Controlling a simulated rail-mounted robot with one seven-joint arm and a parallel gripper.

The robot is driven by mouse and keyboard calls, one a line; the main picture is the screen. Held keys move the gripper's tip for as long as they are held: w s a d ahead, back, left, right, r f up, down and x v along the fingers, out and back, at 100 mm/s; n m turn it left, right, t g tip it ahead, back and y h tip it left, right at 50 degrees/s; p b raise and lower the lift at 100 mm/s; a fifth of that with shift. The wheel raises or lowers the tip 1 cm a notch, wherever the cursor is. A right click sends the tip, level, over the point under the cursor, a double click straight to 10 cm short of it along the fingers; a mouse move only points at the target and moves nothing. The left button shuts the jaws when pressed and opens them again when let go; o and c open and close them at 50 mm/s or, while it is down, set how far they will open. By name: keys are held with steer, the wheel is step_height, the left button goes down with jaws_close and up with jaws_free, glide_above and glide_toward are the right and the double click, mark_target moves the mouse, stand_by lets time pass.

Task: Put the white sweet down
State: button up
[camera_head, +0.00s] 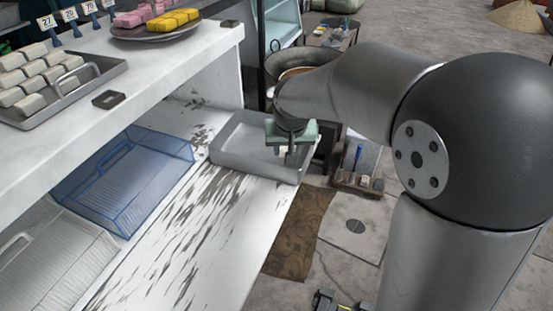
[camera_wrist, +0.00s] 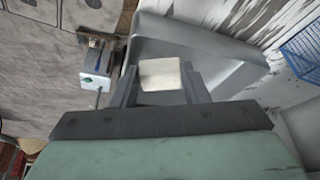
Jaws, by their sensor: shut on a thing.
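The white sweet (camera_wrist: 160,74) is a small pale block between the two fingers of my gripper (camera_wrist: 160,84) in the wrist view. My gripper is shut on it. In the head view my gripper (camera_head: 287,156) points down over the right end of a grey metal tray (camera_head: 232,166) on the lower counter. The tray also shows behind the sweet in the wrist view (camera_wrist: 215,46). I cannot tell how high the sweet is above the tray floor. In the head view the sweet is hard to make out.
The upper shelf holds a tray (camera_head: 75,97) of white sweets and a plate (camera_head: 155,33) of pink and yellow ones. The streaked counter (camera_head: 205,235) in front is clear.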

steer(key=w+a+f, duration=0.2)
steer(key=w+f, duration=0.1)
steer(key=w+a+f, duration=0.2)
steer(key=w+a, duration=0.1)
steer(key=w, duration=0.1)
steer(key=w+a+f+p, duration=0.1)
steer(key=w+a+f, duration=0.1)
steer(key=w+f, duration=0.1)
steer(key=shift+w+a+f, duration=0.15)
steer(key=shift+w+f, duration=0.05)
steer(key=shift+f, duration=0.15)
steer(key=shift+w+a+f, duration=0.3)
steer(key=shift+w+f, duration=0.15)
steer(key=shift+f, duration=1.7)
steer(key=shift+f, duration=0.1)
steer(key=shift+f, duration=0.15)
steer(key=o, duration=1)
steer(key=shift+c, duration=0.2)
